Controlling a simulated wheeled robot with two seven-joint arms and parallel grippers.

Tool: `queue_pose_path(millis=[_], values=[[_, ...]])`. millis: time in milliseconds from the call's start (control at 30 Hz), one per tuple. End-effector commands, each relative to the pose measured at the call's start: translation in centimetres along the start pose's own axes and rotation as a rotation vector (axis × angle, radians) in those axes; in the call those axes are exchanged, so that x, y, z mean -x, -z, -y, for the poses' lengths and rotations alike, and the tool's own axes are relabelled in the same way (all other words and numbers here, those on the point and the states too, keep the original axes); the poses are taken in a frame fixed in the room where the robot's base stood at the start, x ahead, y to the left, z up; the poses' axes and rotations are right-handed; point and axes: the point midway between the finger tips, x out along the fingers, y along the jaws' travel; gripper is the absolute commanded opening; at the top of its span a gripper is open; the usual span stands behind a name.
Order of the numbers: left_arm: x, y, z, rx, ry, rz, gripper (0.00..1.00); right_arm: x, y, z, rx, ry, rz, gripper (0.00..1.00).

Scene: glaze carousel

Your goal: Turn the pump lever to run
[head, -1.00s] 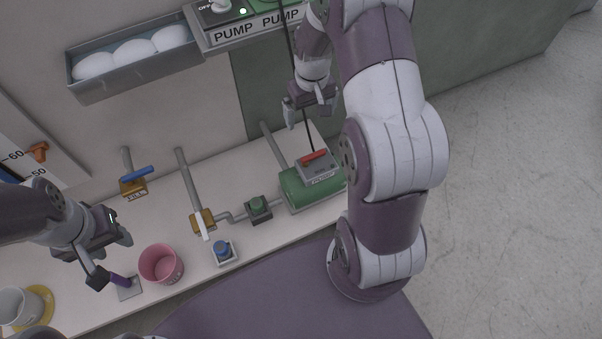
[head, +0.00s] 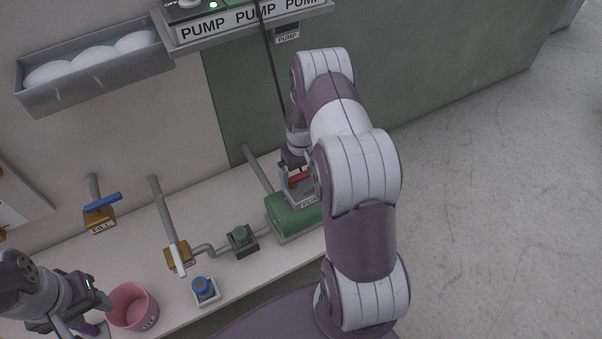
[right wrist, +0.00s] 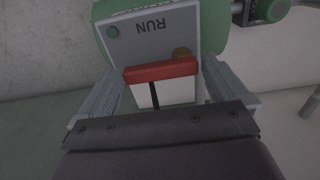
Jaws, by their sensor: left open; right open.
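The pump (head: 283,218) is a green rounded body on the bench with a grey control box on top. The box's red lever (head: 298,176) shows in the head view, partly covered by my gripper. In the right wrist view the red lever (right wrist: 150,72) lies crosswise between the fingers of my right gripper (right wrist: 161,76). The fingers are open on either side of it; contact is not clear. My left gripper (head: 95,312) is open and empty at the lower left, beside the pink pot.
The pink pot (head: 133,307), a blue button (head: 204,289), a green knob (head: 241,237), a white-handled valve (head: 178,256) and a blue-handled valve (head: 101,207) stand on the bench. A shelf (head: 240,30) labelled PUMP and a grey tray (head: 95,80) hang above. A dark cable runs down near my right gripper.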

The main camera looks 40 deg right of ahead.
Motion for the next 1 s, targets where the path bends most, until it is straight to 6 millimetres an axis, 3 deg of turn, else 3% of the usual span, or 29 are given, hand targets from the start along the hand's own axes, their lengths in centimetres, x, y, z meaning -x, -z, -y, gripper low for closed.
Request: queue_pose_path(millis=[200,400,733,1000], values=[[0.0,0.0,0.0,0.0,0.0,0.0,0.45,0.0,0.0,0.0,0.0,0.0,0.0,1.0],[0.0,0.0,0.0,0.0,0.0,0.0,0.45,0.0,0.0,0.0,0.0,0.0,0.0,0.35],[0.8,0.1,0.0,0.0,0.0,0.0,0.45,0.2,-0.2,0.0,-0.05,0.0,0.002,0.34],[2.7,0.3,0.0,0.0,0.0,0.0,0.45,0.5,-0.7,0.1,-0.235,0.001,0.003,0.34]])
